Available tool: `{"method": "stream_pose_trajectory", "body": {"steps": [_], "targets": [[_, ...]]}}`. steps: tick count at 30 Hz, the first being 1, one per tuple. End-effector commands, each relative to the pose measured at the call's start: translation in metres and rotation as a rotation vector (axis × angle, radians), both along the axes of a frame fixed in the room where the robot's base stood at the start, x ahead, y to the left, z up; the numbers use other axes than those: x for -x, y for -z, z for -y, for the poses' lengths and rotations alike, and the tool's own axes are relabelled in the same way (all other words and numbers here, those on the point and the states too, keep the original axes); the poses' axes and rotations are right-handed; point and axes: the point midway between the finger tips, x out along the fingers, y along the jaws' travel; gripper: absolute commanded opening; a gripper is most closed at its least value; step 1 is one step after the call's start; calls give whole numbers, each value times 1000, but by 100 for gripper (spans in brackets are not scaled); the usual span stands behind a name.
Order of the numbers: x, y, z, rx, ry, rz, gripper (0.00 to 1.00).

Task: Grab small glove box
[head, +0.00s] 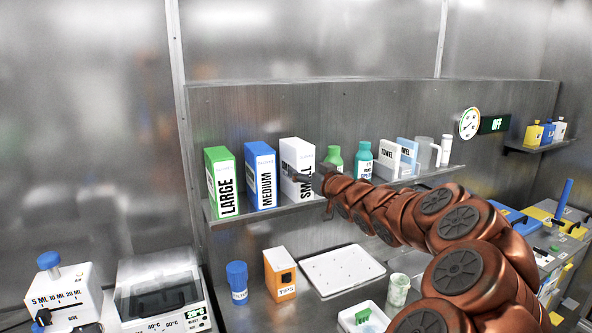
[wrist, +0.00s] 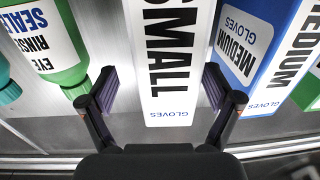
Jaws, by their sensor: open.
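The small glove box (head: 296,162) is a white upright box marked SMALL on the wall shelf, to the right of the blue medium box. In the wrist view the small glove box (wrist: 171,62) appears upside down in the middle, with SMALL and GLOVES printed on it. My gripper (wrist: 160,88) is open, with one finger on each side of the box's near end; I cannot tell whether either finger touches it. In the head view my gripper (head: 322,182) is at the box's right front and hides part of it.
The blue medium box (head: 260,174) and green large box (head: 220,182) stand left on the shelf (head: 262,212). A green bottle (head: 333,158) and a teal bottle (head: 363,160) stand close to the right, then towel boxes (head: 390,160). In the wrist view, a green-capped bottle (wrist: 45,40) is near one finger.

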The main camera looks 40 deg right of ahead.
Motion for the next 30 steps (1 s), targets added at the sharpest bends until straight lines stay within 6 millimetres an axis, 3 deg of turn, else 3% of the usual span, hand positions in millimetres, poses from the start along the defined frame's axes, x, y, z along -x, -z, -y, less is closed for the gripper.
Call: {"method": "stream_pose_trajectory", "body": {"steps": [12, 24, 30], "targets": [[-43, -2, 2, -2, -4, -4, 90], [-50, -1, 5, -2, -3, -2, 90], [-50, -1, 5, -2, -3, -2, 69]]}}
